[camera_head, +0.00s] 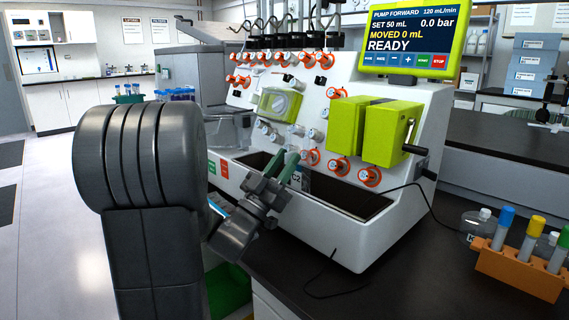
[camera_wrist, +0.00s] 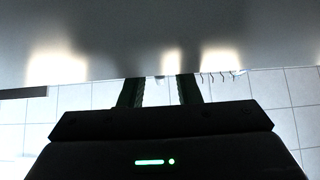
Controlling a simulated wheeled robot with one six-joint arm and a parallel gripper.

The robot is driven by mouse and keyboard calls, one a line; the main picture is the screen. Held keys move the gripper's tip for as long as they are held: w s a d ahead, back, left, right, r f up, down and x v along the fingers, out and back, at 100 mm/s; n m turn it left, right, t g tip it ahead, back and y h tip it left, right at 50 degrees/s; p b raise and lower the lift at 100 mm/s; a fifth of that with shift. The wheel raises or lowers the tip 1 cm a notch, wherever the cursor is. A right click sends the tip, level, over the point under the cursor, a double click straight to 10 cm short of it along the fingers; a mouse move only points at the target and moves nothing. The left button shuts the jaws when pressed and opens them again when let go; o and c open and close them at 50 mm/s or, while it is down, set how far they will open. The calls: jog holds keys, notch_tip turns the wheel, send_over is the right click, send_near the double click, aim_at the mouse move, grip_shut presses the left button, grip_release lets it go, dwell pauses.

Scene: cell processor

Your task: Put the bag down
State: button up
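My gripper (camera_head: 283,163) reaches into the front trough of the white machine (camera_head: 325,222) in the head view. Its two green fingers point up and away. In the wrist view my gripper (camera_wrist: 158,82) has its fingers apart, with a clear gap and nothing seen held between them. A pale, partly see-through item marked C2 (camera_head: 298,179) shows just behind the fingers in the trough. It may be the bag, but most of it is hidden, and I cannot tell whether the fingers touch it.
Orange-ringed valves and a lime pump block (camera_head: 392,133) with a black handle sit above the trough. The screen (camera_head: 410,40) reads READY. A black cable lies on the dark bench. An orange rack (camera_head: 520,272) of capped tubes and a clear bottle (camera_head: 478,226) stand at right.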

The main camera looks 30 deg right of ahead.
jog(key=shift+r+p, duration=0.2)
jog(key=shift+p, duration=0.2)
jog(key=s+a+p, duration=0.1)
jog(key=s+a, duration=0.2)
jog(key=a, duration=0.9)
jog(key=shift+s+a+f, duration=0.2)
jog(key=shift+s+f, duration=0.1)
jog(key=shift+f, duration=0.15)
